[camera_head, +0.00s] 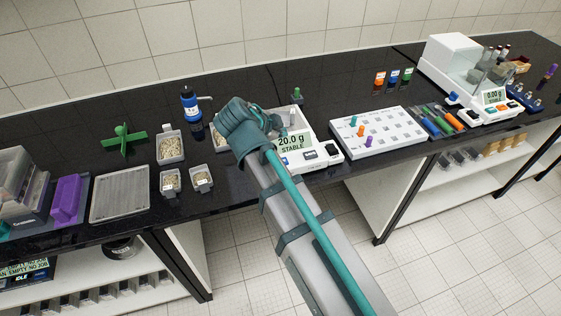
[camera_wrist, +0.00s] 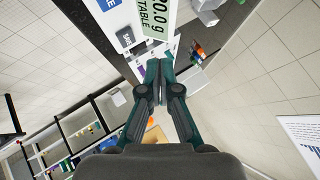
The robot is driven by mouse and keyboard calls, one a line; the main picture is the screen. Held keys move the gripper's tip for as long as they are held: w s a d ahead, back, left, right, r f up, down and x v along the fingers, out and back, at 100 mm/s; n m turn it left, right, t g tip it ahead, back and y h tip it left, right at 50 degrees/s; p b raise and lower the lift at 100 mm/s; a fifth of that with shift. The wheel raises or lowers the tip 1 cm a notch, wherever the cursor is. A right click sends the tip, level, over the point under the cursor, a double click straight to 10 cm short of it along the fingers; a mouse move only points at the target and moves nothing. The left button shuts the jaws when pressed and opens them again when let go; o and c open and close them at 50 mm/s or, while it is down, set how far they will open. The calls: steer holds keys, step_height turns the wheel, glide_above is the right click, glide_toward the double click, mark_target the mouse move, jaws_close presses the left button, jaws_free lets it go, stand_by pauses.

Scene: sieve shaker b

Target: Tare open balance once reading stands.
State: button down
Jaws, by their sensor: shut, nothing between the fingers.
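The open balance (camera_head: 326,160) is a white scale in the middle of the bench. Its green display (camera_head: 291,141) reads 20.0 g STABLE in the head view; the wrist view cuts off part of the display (camera_wrist: 155,18), where STABLE also shows. Keys sit on its front panel, including a dark one (camera_head: 331,150) and a blue one (camera_wrist: 110,4). A small grey object (camera_head: 292,118) stands at its pan, partly hidden. My gripper (camera_wrist: 160,66) is shut and empty, its fingertips near the balance's front panel. I cannot tell whether they touch it. My arm hides the balance's left side in the head view.
A white board with coloured pegs (camera_head: 385,145) lies right of the balance. Another balance (camera_head: 490,108) with a shield reads 0.00 g farther right. Sample trays (camera_head: 170,148), a blue-capped bottle (camera_head: 190,103) and a green cross-shaped object (camera_head: 123,138) stand left.

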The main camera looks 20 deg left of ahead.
steer(key=shift+f, duration=0.2)
steer(key=b, duration=0.4)
glide_above(284, 158)
steer(key=s, duration=0.2)
steer(key=f, duration=0.7)
steer(key=shift+s+a+f, duration=0.1)
steer(key=shift+a+f, duration=0.1)
steer(key=shift+a, duration=0.1)
steer(key=shift+f+b, duration=0.3)
steer(key=shift+f, duration=0.3)
steer(key=shift+f+b, duration=0.2)
steer(key=shift+b, duration=0.1)
steer(key=shift+f+b, duration=0.2)
steer(key=shift+b, duration=0.15)
steer(key=shift+f+b, duration=0.45)
steer(key=shift+b, duration=0.05)
stand_by(0.6)
stand_by(0.4)
steer(key=shift+r, duration=0.9)
